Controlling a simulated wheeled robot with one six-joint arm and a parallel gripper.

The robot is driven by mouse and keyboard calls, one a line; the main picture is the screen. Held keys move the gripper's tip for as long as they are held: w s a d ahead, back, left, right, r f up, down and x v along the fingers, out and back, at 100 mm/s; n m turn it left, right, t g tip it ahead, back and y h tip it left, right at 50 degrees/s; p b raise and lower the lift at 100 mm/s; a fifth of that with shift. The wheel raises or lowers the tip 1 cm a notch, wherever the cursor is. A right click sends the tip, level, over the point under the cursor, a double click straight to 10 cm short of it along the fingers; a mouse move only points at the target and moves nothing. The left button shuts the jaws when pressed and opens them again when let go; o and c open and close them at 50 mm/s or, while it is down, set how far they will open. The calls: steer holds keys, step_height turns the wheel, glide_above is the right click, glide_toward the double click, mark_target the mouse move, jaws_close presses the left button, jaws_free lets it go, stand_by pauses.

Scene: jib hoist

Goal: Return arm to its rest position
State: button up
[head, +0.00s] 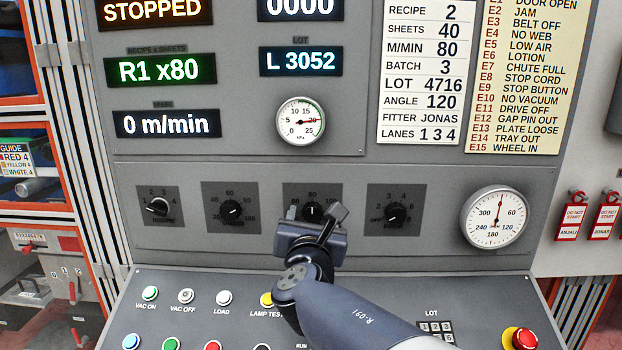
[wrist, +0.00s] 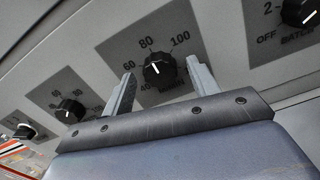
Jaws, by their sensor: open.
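My arm (head: 355,318) reaches up from the lower right of the head view over the sloped button panel. My gripper (head: 318,222) is in front of the third dial from the left (head: 312,210), on the grey upright panel, and partly covers it. In the wrist view my gripper (wrist: 160,92) shows two grey fingers spread apart with nothing between them. The black dial (wrist: 158,67) shows beyond and between the fingertips. I cannot tell whether the fingers touch it. The arm's rest position is not marked in view.
Other dials stand left (head: 232,210) and right (head: 397,212) of the gripper. Below are push buttons (head: 224,298), a keypad (head: 436,328) and a red stop button (head: 521,338). A round gauge (head: 495,217) is at right. Red tags (head: 570,222) hang on the right wall.

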steer(key=n+p, duration=0.2)
steer(key=shift+r+p, duration=0.25)
steer(key=shift+p, duration=0.05)
steer(key=s+b, duration=0.1)
steer(key=s, duration=0.7)
steer(key=shift+a+f, duration=0.15)
steer(key=shift+f, duration=0.1)
